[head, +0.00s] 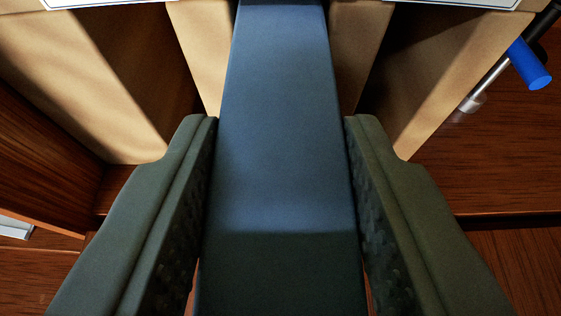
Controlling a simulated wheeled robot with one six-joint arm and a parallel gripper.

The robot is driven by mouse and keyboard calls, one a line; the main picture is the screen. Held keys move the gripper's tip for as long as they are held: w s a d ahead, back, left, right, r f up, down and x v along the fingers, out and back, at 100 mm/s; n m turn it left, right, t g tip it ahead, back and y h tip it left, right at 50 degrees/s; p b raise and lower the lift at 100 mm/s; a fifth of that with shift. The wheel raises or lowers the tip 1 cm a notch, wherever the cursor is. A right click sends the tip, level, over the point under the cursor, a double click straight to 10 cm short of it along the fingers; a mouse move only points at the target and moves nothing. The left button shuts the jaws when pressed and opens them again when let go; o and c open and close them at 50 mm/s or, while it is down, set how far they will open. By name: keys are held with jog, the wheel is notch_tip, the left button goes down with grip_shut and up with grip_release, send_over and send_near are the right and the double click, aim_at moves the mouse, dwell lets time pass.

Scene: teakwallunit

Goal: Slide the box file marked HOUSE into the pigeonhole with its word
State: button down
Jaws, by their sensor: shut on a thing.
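A dark blue box file (275,130) runs up the middle of the head view, between the two fingers of my gripper (280,200). My gripper is shut on it, with one finger against each side. The far end of the file is between light wooden dividers of the pigeonhole unit (205,50) and runs out of the top of the picture. No word on the file shows from here. White labels with blue edges (455,3) are cut off at the top, and their words cannot be read.
Dark openings lie to the left and right of the file, between light wooden dividers (440,70). Reddish-brown wood (500,180) lies around and below. A pale object (15,228) shows at the left edge.

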aim_at(280, 47)
jog(key=shift+w, duration=2.85)
dwell(5.2)
